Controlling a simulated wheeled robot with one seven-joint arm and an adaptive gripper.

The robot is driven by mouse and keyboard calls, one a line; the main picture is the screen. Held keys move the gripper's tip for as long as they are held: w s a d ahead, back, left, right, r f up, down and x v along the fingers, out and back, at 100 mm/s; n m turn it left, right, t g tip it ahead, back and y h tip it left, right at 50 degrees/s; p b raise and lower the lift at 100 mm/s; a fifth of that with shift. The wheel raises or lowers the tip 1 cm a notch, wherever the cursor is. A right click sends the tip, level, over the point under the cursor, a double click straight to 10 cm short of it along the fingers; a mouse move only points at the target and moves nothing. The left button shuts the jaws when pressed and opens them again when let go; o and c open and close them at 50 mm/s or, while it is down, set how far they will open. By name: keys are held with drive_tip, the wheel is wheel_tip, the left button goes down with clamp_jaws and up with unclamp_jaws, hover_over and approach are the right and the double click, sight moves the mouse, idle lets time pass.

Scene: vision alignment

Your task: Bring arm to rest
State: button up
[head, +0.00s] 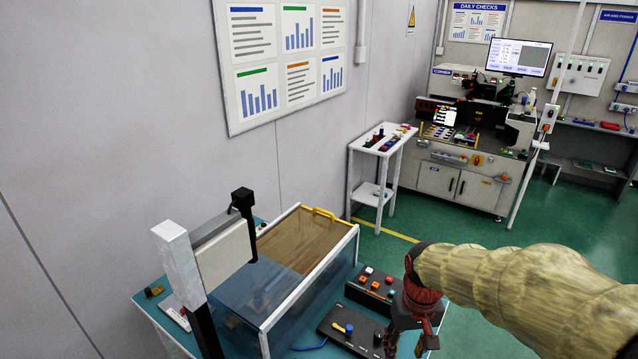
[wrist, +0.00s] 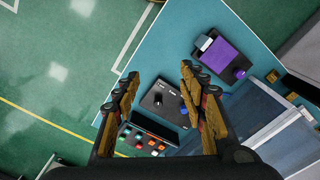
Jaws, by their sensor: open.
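My gripper (head: 405,338) is at the lower right of the head view, at the end of my arm, which reaches in from the right edge. In the wrist view my gripper (wrist: 158,85) points down with its two fingers apart and nothing between the tips. Below it, on the teal table (wrist: 150,50), lies a dark control box (wrist: 165,103) with a knob. I cannot tell the exact height of the fingers above it.
A button panel (head: 374,288) with coloured buttons stands beside the clear-walled case (head: 300,300). A purple-topped device (wrist: 225,60) lies on the table in the wrist view. A white side table (head: 383,142) and a machine bench (head: 455,185) stand farther back. Green floor between them is open.

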drive_tip(key=s+r+t+b, duration=0.4)
drive_tip(key=s+r, duration=0.5)
drive_tip(key=s, duration=0.5)
drive_tip(key=shift+s+r+m+t, duration=0.3)
drive_tip(key=shift+m+t, duration=0.1)
drive_tip(key=shift+t, duration=0.3)
